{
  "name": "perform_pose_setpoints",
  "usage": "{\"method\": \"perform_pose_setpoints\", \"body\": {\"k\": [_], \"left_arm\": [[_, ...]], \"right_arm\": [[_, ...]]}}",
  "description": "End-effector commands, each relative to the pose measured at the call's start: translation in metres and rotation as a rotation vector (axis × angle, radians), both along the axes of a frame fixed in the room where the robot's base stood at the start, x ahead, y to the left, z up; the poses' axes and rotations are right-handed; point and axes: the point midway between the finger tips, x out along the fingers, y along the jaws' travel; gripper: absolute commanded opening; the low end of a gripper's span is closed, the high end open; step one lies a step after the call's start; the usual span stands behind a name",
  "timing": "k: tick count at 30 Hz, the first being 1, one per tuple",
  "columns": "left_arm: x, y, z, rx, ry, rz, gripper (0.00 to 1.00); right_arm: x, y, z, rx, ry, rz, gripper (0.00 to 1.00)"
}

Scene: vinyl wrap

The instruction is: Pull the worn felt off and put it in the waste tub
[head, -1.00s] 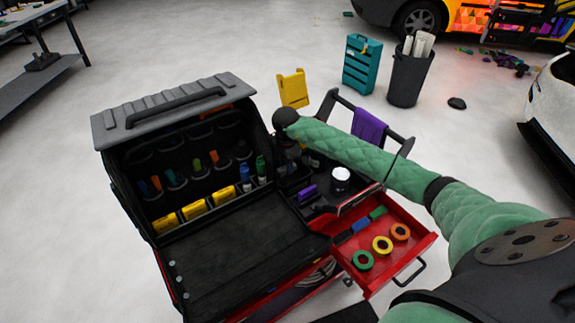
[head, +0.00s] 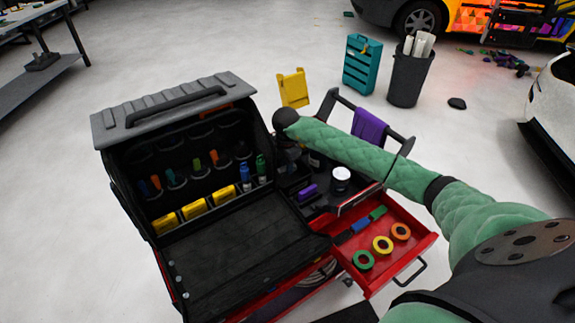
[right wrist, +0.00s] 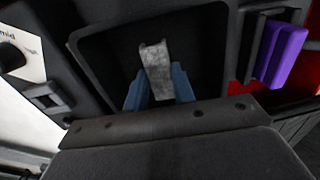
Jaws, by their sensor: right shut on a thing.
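My right gripper (head: 291,158) reaches down over the dark bins of the tool cart, mostly hidden by its own dark wrist. In the right wrist view its blue fingers (right wrist: 160,90) are shut on a grey, mottled strip, which looks like the worn felt (right wrist: 155,60). The felt sticks out beyond the fingertips, over a dark open bin (right wrist: 105,45) that may be the waste tub. I cannot tell whether the felt touches the bin floor. A purple block (right wrist: 285,55) with a dark edge stands right of this bin; it looks like the squeegee (head: 308,192) in the head view. My left gripper is not in view.
The cart has a flat black worktop (head: 235,245) and a raised rack (head: 175,150) of tools at the left. An open red drawer (head: 400,255) holds tape rolls. A white-topped jar (head: 341,176) stands near the bins. A purple cloth (head: 369,126) hangs on the rail.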

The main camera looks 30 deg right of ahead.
Motion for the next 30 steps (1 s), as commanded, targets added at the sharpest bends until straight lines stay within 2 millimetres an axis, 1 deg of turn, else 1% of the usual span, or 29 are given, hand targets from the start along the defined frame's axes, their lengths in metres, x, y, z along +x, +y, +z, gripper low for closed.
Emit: {"method": "perform_pose_setpoints", "body": {"k": [15, 26, 27, 29, 30], "left_arm": [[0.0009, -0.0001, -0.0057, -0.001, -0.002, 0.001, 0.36], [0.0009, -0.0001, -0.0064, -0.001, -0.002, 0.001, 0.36], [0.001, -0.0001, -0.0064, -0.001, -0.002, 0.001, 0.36], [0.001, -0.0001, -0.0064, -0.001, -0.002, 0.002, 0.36], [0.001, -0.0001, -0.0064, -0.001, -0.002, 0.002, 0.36]], "right_arm": [[0.0, 0.0, -0.0091, 0.0, 0.0, 0.0, 0.05], [0.0, 0.0, -0.0105, 0.0, 0.0, 0.0, 0.05], [0.0, 0.0, -0.0105, 0.0, 0.0, 0.0, 0.29], [0.0, 0.0, -0.0105, 0.0, 0.0, 0.0, 0.41], [0.0, 0.0, -0.0105, 0.0, 0.0, 0.0, 0.49]]}}
